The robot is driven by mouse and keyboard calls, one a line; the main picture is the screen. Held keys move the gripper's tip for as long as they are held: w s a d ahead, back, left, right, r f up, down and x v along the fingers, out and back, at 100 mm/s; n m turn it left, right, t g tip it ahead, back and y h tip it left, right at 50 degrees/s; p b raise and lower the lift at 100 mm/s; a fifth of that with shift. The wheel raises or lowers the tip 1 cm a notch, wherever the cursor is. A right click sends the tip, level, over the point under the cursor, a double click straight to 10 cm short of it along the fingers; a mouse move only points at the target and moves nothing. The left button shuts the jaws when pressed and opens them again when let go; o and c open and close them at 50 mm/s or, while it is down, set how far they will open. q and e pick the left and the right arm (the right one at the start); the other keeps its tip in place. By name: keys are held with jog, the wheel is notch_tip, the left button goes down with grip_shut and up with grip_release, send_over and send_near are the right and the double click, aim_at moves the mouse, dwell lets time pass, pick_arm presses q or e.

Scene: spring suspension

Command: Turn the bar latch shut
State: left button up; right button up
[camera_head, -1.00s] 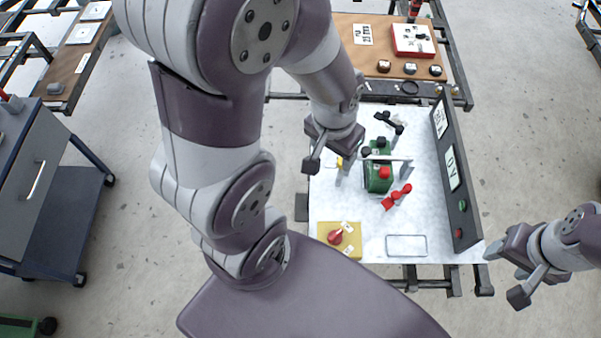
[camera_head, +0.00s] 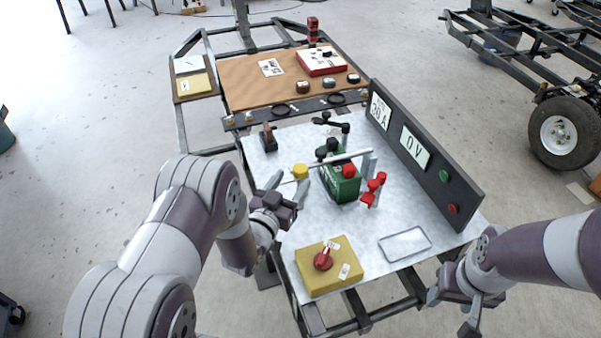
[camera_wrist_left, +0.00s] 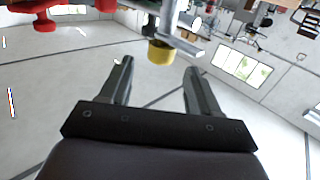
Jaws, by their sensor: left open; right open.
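A silver bar (camera_head: 345,161) runs across the top of a green block (camera_head: 343,183) on the pale work table. A yellow knob (camera_head: 300,172) sits near its left end; I cannot tell for sure whether this bar is the latch. My left gripper (camera_head: 288,187) is open, with its fingers pointing at the yellow knob. In the left wrist view, the knob (camera_wrist_left: 160,52) is just ahead of the open fingertips (camera_wrist_left: 157,66), between them in the picture, with nothing gripped. My right gripper (camera_head: 455,310) is open and empty off the table's front right edge.
Red knobs (camera_head: 371,190) stand right of the green block. A yellow box with a red dial (camera_head: 323,261) is at the front left, and a tray outline (camera_head: 404,244) at the front right. A dark display panel (camera_head: 425,160) borders the right edge.

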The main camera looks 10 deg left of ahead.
aim_at(297, 173)
pick_arm(q)
jog(key=w, duration=0.3)
jog(key=w+d, duration=0.1)
jog(key=w, duration=0.1)
jog(key=shift+w, duration=0.4)
jog(key=c, duration=1)
jog(key=shift+o, duration=0.2)
